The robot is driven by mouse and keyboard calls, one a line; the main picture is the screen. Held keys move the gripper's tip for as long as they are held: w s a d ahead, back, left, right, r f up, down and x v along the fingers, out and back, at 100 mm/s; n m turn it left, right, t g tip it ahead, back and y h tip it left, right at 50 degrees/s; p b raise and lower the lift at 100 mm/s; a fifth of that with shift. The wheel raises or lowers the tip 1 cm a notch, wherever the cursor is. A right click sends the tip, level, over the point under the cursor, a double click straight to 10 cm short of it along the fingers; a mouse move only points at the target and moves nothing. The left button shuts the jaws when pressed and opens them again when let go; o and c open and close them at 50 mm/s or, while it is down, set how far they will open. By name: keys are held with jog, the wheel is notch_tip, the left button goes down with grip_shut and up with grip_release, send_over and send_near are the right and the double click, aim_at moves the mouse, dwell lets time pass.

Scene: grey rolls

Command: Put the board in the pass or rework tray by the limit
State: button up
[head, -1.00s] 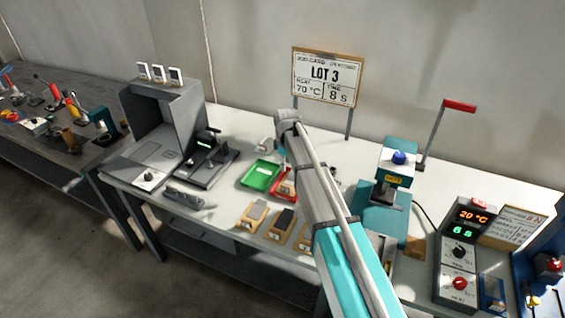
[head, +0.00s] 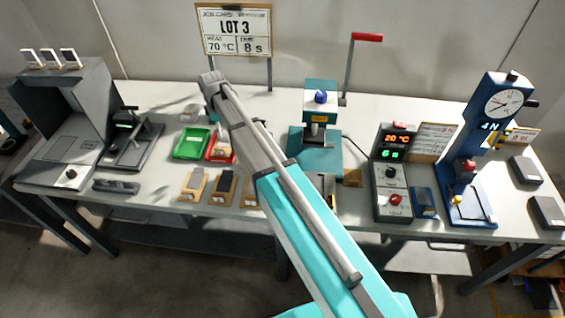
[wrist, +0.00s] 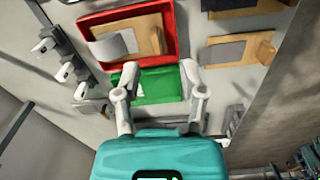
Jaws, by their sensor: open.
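The green tray (head: 178,152) stands on the bench left of the red tray (head: 209,158). In the wrist view the green tray (wrist: 160,86) lies between and behind my fingertips and its visible floor looks empty. The red tray (wrist: 172,14) is just beyond, with a tan board (wrist: 146,36) carrying a grey piece inside it. My gripper (wrist: 158,70) is open with nothing between its fingers, over the near edges of the trays. In the head view my arm hides most of the gripper.
Several tan-and-grey boards (head: 222,187) lie along the front edge. A teal press (head: 320,140) stands right of my arm, beside a control box (head: 392,172) reading 20 °C. A blue dial gauge (head: 500,100) stands farther right. A sign (head: 235,30) reads LOT 3, 70 °C, 8 s.

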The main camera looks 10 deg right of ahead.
jog(key=s+d+m, duration=0.6)
jog(key=s+d, duration=0.3)
jog(key=s, duration=0.3)
jog(key=s+d+m, duration=0.6)
jog(key=s+d, duration=0.4)
jog(key=s, duration=0.1)
jog(key=shift+s+m, duration=0.3)
jog(key=shift+s, duration=0.1)
jog(key=shift+a, duration=0.1)
